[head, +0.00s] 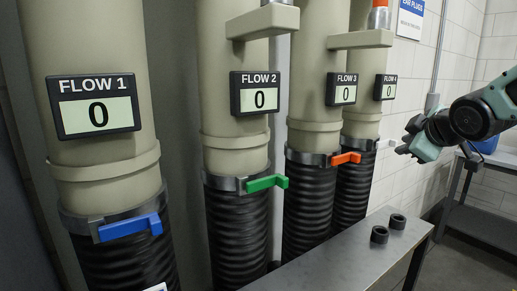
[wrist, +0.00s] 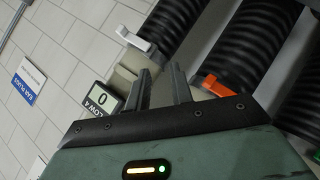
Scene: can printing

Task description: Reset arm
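My gripper (head: 405,148) is raised at the right of the head view, in front of the white block wall and right of the pipes. In the wrist view its two dark fingers (wrist: 160,72) stand apart with nothing between them, so it is open and empty. It touches no lever in either view. Beyond the fingers are an orange lever (wrist: 216,86), a white lever (wrist: 137,40) and the FLOW 4 display (wrist: 101,98). In the head view the blue lever (head: 130,227), green lever (head: 267,183) and orange lever (head: 346,158) sit on the pipe collars.
Several beige pipes (head: 95,25) with black ribbed hoses stand along the wall; the legible displays read 0. A grey bench (head: 345,255) with two black rings (head: 379,234) is in front. A metal table (head: 490,157) stands at right. Floor between bench and table looks clear.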

